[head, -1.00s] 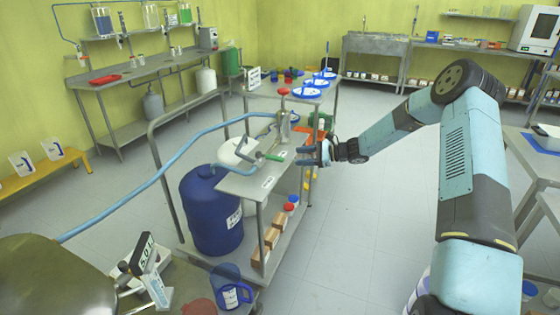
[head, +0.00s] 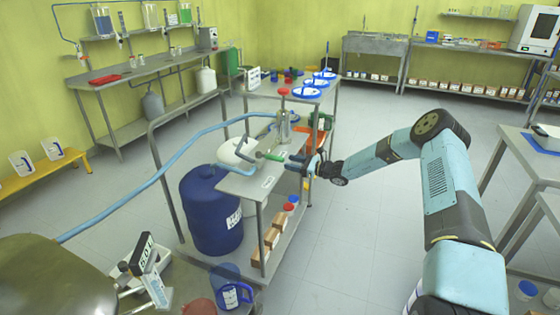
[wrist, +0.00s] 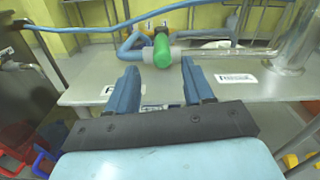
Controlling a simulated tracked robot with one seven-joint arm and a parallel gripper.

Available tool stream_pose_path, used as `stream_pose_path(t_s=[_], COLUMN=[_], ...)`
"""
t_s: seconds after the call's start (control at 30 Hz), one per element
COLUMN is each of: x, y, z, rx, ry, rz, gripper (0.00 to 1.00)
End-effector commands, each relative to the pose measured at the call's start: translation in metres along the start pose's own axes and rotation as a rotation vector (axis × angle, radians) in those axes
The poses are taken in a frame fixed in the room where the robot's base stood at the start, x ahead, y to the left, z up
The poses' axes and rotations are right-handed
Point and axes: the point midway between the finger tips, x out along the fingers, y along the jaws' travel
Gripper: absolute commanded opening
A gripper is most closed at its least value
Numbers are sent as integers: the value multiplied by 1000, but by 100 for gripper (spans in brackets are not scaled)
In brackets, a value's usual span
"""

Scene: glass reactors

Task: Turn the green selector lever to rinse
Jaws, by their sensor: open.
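The green selector lever (head: 273,156) is on the piping at the top of the steel cart. In the wrist view it shows as a green rounded handle (wrist: 162,50), pointing toward my gripper, on a blue pipe valve. My gripper (wrist: 160,78) is open and empty, with its two blue fingers just short of the lever, one on each side of its line. In the head view my gripper (head: 290,160) is at the cart's right edge, to the right of the lever. White labels (wrist: 236,78) lie on the cart top near the valve; their text is too small to read.
The glass and metal column (head: 284,125) with a red top stands behind the lever. A blue hose (head: 165,168) runs to the valve. The floor right of the cart is clear.

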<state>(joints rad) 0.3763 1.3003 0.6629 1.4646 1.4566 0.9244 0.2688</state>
Motion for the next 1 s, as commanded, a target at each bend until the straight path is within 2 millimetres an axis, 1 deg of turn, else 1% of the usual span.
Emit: stream_pose_path(t_s=[0.03,0.2,0.3,0.43,0.6,0.87,0.9,1.0], x=[10,39,54,67,76,77,77,77], y=[1,1,1,0,0,0,0,1], z=[0,0,0,0,0,0,0,0], rx=[-1,-1,0,0,-1,-1,-1,-1], ry=[-1,0,0,0,1,1,1,1], rz=[2,2,2,1,1,1,1,1], gripper=[52,52,52,52,52,52,51,41])
